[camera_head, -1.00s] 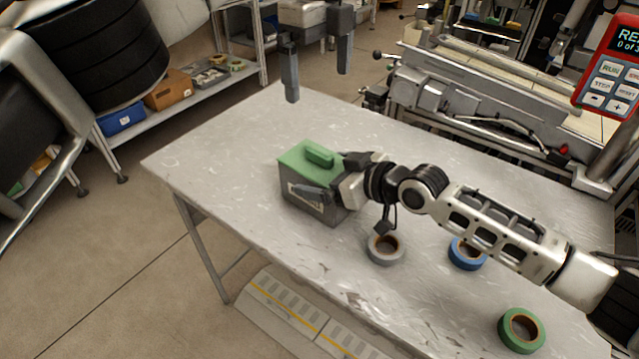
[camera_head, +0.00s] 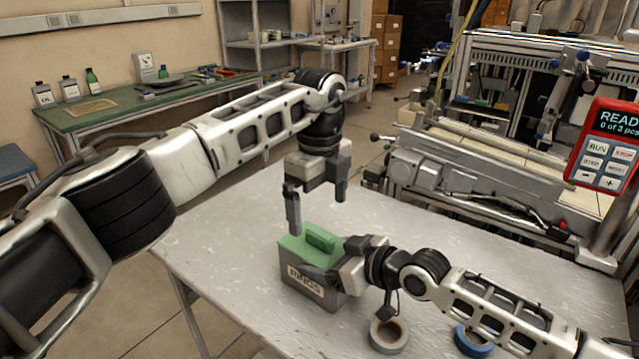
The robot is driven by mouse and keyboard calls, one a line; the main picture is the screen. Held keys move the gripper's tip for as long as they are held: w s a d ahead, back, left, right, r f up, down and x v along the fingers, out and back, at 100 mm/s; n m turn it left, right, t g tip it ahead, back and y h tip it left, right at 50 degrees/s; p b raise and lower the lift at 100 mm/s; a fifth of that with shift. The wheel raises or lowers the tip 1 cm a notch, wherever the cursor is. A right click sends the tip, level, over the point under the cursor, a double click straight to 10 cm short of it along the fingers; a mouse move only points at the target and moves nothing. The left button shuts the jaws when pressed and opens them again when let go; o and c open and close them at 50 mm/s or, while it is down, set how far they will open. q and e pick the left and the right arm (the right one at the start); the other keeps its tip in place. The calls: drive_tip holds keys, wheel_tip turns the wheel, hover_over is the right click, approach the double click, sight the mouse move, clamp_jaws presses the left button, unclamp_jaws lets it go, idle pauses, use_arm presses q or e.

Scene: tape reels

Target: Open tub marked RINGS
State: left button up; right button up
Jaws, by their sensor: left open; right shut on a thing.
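The tub marked RINGS (camera_head: 306,282) is a grey box with a green lid (camera_head: 309,246) and a raised green handle (camera_head: 321,237). It stands upright on the metal table, and the lid is on it. My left gripper (camera_head: 316,208) is open above the lid, fingers pointing down, with the handle below and between them; it looks empty. My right gripper (camera_head: 327,272) is shut on the tub's body at its right side. Its far finger is hidden.
A grey tape reel (camera_head: 389,335) and a blue tape reel (camera_head: 473,341) lie on the table (camera_head: 215,245) to the right, near my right arm. A red control panel (camera_head: 606,146) is at the right. A machine (camera_head: 450,175) stands behind the table. The table's left part is clear.

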sight(319, 233)
use_arm(q)
wheel_tip(319, 233, down, 7)
drive_tip(key=shift+f, duration=0.1)
idle(0.3)
drive_tip(key=c, duration=1)
drive_tip(key=shift+c, duration=0.2)
drive_tip(key=shift+r, duration=0.2)
